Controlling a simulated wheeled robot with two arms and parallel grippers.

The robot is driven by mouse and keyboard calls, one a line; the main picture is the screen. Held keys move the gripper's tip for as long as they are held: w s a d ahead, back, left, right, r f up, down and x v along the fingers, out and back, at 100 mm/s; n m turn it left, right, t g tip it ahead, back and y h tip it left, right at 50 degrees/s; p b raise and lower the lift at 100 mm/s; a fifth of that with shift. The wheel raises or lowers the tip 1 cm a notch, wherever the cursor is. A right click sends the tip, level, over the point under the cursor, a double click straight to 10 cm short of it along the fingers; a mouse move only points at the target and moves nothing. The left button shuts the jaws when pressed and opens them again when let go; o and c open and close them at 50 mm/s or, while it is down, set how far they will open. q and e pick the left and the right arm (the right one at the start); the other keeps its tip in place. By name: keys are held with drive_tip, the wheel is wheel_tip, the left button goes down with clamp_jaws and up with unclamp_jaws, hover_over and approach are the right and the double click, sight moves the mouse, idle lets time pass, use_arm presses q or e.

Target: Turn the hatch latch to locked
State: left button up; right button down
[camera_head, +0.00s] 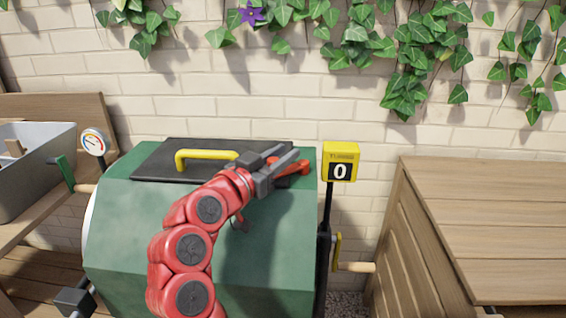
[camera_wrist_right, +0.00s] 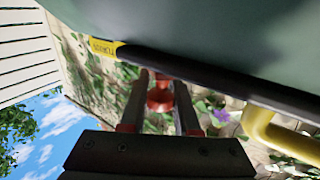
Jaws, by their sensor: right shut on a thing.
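The hatch (camera_head: 160,160) is a dark flat panel with a yellow handle (camera_head: 207,155) on top of the green drum (camera_head: 270,225). The red latch (camera_head: 299,168) lies at the hatch's right end, partly hidden by my right gripper. My right gripper (camera_head: 284,157) reaches up across the drum, and its fingers are closed about the latch. In the right wrist view the red latch (camera_wrist_right: 160,97) shows between the two fingers (camera_wrist_right: 160,103). The hatch edge and yellow handle (camera_wrist_right: 275,135) lie beside them. My left gripper cannot be made out.
A yellow counter (camera_head: 340,162) reading 0 stands on a post right of the drum, close to the gripper. A crank with a wooden handle (camera_head: 355,267) is below it. A wooden cabinet (camera_head: 490,220) stands right; a grey bin (camera_head: 35,170) and dial (camera_head: 95,142) are left.

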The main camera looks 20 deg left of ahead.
idle(0.4)
drive_tip(key=c, duration=0.6)
unclamp_jaws()
drive_tip(key=p+v, duration=0.1)
drive_tip(key=v, duration=1.1)
